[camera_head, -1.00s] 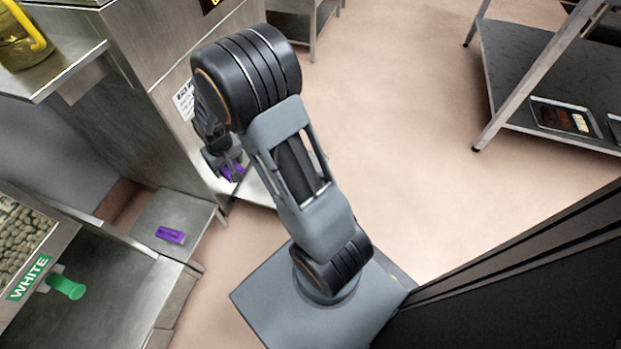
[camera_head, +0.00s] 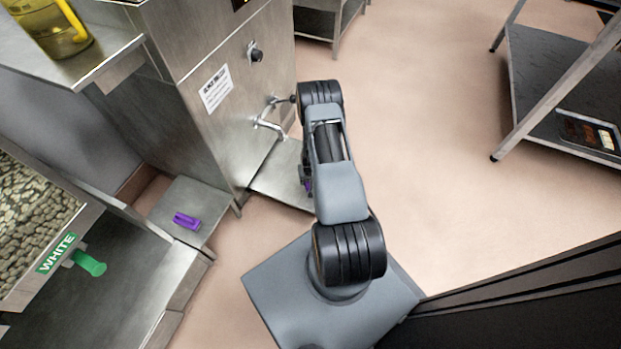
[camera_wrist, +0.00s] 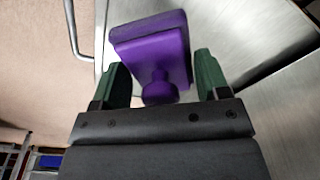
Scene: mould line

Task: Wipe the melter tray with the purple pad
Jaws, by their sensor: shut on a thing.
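The purple pad (camera_wrist: 152,52) is a flat block with a round knob on its back. My gripper (camera_wrist: 158,84) has its two green fingers on either side of the knob, shut on the pad. In the head view my arm hides most of the gripper, and only a bit of purple (camera_head: 307,186) shows beside the arm. The melter tray (camera_head: 277,178) is a bare steel plate at the foot of the steel melter (camera_head: 222,125), below its tap (camera_head: 268,124). The purple bit overlaps the tray's right side; I cannot tell whether the pad touches it.
A second purple item (camera_head: 187,221) lies on a low steel shelf (camera_head: 176,199) to the left. A yellow jug (camera_head: 45,28) is upper left. Open floor (camera_head: 430,130) lies to the right.

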